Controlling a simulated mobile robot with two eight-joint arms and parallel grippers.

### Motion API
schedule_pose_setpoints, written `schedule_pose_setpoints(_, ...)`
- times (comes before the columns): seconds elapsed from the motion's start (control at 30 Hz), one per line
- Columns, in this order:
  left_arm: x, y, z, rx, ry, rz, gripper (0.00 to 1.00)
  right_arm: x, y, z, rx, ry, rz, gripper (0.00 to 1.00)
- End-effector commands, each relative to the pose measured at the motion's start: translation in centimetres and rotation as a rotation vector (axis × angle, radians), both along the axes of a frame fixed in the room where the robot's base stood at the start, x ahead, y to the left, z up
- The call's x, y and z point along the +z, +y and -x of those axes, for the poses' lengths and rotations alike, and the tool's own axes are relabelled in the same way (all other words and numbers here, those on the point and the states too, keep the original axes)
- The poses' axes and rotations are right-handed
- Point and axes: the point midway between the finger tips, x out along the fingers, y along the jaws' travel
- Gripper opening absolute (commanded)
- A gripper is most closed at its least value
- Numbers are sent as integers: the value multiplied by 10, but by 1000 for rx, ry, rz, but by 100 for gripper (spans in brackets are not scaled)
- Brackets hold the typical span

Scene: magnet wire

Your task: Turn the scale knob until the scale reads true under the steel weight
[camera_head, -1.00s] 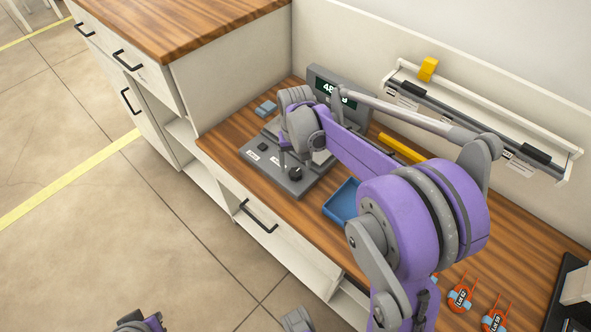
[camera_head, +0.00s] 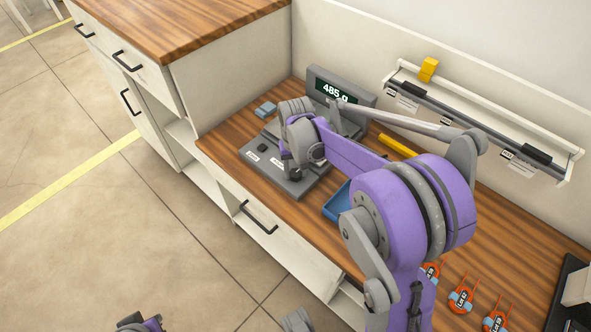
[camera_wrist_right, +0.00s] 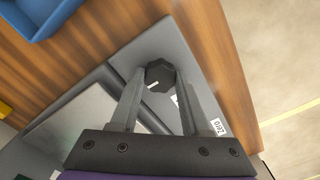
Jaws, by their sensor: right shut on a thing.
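The grey scale (camera_head: 270,172) stands on the wooden counter, and its display (camera_head: 338,92) reads 485 g. My right gripper (camera_head: 292,165) reaches down at the scale's front panel. In the right wrist view the dark faceted scale knob (camera_wrist_right: 160,75), with a white mark on it, sits between the fingertips of my right gripper (camera_wrist_right: 160,80), which is shut on it. The flat pan (camera_wrist_right: 80,118) shows partly beside the fingers. I cannot make out the steel weight; my right arm covers much of the pan in the head view. My left gripper is not clearly in view.
A blue tray (camera_head: 338,205) sits right of the scale, and a small blue-grey block (camera_head: 265,109) lies to its left. Several orange tagged items (camera_head: 461,298) lie at the lower right. A wall rack (camera_head: 480,125) with a yellow block (camera_head: 429,69) runs behind.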

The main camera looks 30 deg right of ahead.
Motion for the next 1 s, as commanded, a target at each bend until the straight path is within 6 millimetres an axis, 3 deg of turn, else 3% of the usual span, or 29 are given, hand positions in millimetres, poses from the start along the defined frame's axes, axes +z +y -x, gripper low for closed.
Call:
schedule_pose_setpoints(0.47,-2,0,0,0,0,0,0,0,0,0,-94,0,0,0)
schedule_pose_setpoints(1.0,-7,0,1,0,2,0,0,0,0,0,-527,0,0,0)
